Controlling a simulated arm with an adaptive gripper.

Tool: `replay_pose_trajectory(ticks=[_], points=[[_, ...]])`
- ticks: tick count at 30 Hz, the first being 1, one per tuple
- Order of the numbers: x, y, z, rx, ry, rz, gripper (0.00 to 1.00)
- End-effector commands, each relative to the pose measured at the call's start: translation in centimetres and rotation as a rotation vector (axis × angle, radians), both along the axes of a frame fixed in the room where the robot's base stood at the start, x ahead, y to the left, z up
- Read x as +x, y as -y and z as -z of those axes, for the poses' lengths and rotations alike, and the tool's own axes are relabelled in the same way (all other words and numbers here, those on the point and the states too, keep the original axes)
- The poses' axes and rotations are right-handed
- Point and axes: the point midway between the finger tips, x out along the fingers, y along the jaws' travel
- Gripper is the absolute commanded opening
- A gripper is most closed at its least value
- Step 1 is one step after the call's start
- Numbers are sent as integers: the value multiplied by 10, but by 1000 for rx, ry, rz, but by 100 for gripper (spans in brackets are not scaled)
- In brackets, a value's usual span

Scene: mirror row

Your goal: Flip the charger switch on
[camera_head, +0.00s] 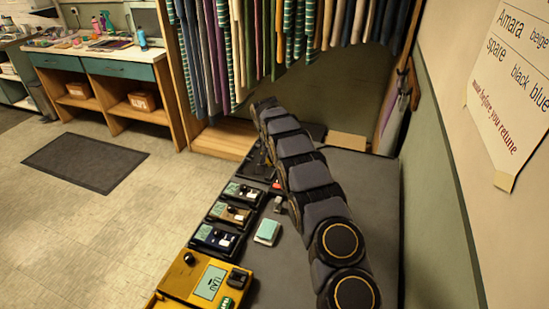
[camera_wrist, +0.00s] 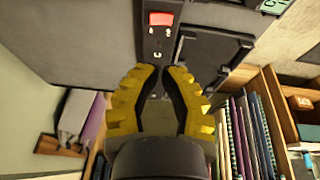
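In the wrist view a narrow dark charger panel (camera_wrist: 157,45) is at the top middle. It bears a red rocker switch (camera_wrist: 160,18) with small white marks below it. Whether the switch is on or off I cannot tell. My gripper (camera_wrist: 161,70) has yellow fingers with dark pads. Its tips point toward the panel, below the switch in the picture, and seem apart from it. The tips are close together, and whether they touch is unclear. Nothing shows held. In the head view a small red patch (camera_head: 276,186), likely the switch, shows left of my arm. My gripper is mostly hidden there.
Several pedals, among them a yellow one (camera_head: 201,284), line the left edge of the grey bench (camera_head: 374,195). A small pale green-topped box (camera_head: 267,231) stands beside them. A dark tray (camera_wrist: 208,62) lies right of the panel in the wrist view. Clothes (camera_head: 240,40) hang behind.

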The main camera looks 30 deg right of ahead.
Motion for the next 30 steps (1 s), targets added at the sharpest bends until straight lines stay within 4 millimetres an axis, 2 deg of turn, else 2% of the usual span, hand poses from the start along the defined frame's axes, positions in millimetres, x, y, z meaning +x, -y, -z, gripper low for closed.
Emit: replay_pose_trajectory(ticks=[1,4,9,15,21,30], points=[[1,3,12,2,-2,1,0],[4,7,30,2,-2,2,0],[9,13,53,1,1,3,0],[5,15,79,0,0,1,0],[5,17,88,0,2,2,0],[5,16,88,0,3,1,0]])
